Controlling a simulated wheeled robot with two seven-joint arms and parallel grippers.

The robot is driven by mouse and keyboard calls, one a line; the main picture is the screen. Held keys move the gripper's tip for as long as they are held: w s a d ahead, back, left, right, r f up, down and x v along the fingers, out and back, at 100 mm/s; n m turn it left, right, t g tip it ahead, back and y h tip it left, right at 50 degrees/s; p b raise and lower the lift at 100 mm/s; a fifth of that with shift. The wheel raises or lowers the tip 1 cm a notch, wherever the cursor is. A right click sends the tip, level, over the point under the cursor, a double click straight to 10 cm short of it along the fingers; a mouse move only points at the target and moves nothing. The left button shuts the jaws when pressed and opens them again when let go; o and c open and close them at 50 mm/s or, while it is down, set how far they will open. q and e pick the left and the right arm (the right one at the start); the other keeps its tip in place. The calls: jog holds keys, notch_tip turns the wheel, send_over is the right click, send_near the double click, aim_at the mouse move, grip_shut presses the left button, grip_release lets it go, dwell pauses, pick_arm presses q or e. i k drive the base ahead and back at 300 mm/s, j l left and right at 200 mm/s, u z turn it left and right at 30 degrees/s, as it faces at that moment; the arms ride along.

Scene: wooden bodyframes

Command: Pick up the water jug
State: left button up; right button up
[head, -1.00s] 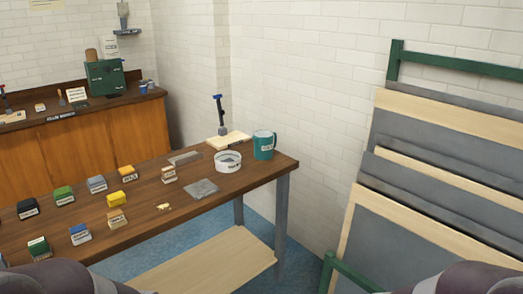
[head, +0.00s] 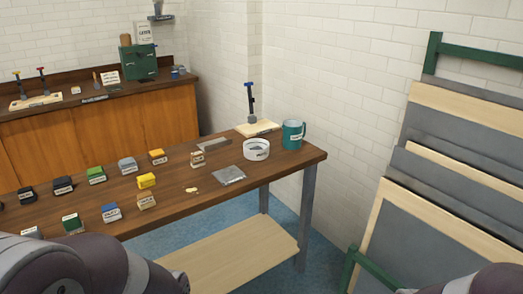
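The water jug (head: 292,135) is a teal, mug-like vessel with a handle on its right side and a small white label. It stands upright near the far right corner of the wooden table (head: 225,205). Nothing touches it. Parts of my arms show at the bottom left and bottom right edges, well short of the jug. Neither of my grippers is in view.
A white labelled bowl (head: 256,149) stands just left of the jug. Behind it is a board with an upright blue-topped tool (head: 250,105). Several small coloured blocks (head: 146,181) cover the table's left part. A rack of grey panels (head: 440,200) stands at the right.

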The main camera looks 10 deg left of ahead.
aim_at(293, 129)
jog(key=i+z, duration=0.25)
jog(key=z, duration=0.15)
jog(key=i+j+z, duration=0.15)
jog(key=z, duration=0.25)
jog(key=i+j+z, duration=0.2)
jog(key=i+z, duration=0.15)
